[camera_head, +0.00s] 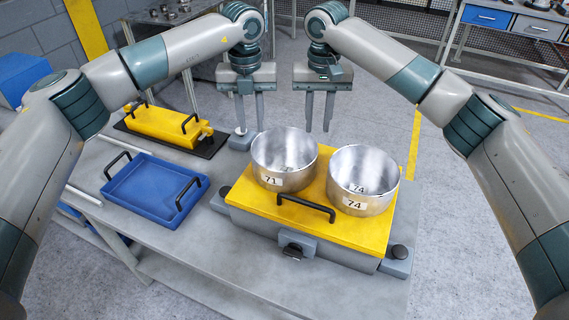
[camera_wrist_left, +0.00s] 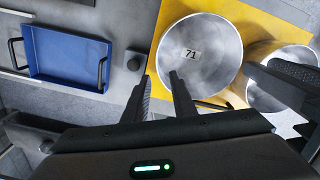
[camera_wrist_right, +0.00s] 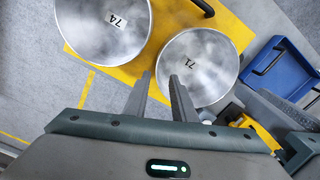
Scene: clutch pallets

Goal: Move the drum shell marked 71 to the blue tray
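The drum shell marked 71 (camera_head: 284,160) is an open silver bowl standing upright on the left of a yellow pallet (camera_head: 262,208). It also shows in the left wrist view (camera_wrist_left: 200,75) and the right wrist view (camera_wrist_right: 197,85). The blue tray (camera_head: 157,188) lies empty on the table to the left, with a black handle at each end. My left gripper (camera_head: 249,128) hangs above and behind shell 71, fingers apart and empty. My right gripper (camera_head: 318,128) hangs to its right, behind the shells, fingers apart and empty. Neither gripper touches a shell.
A second silver shell marked 74 (camera_head: 362,180) stands close to the right of shell 71 on the pallet. A yellow block with black handles (camera_head: 163,125) sits on a dark plate behind the tray. Bare grey table (camera_head: 200,250) lies in front.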

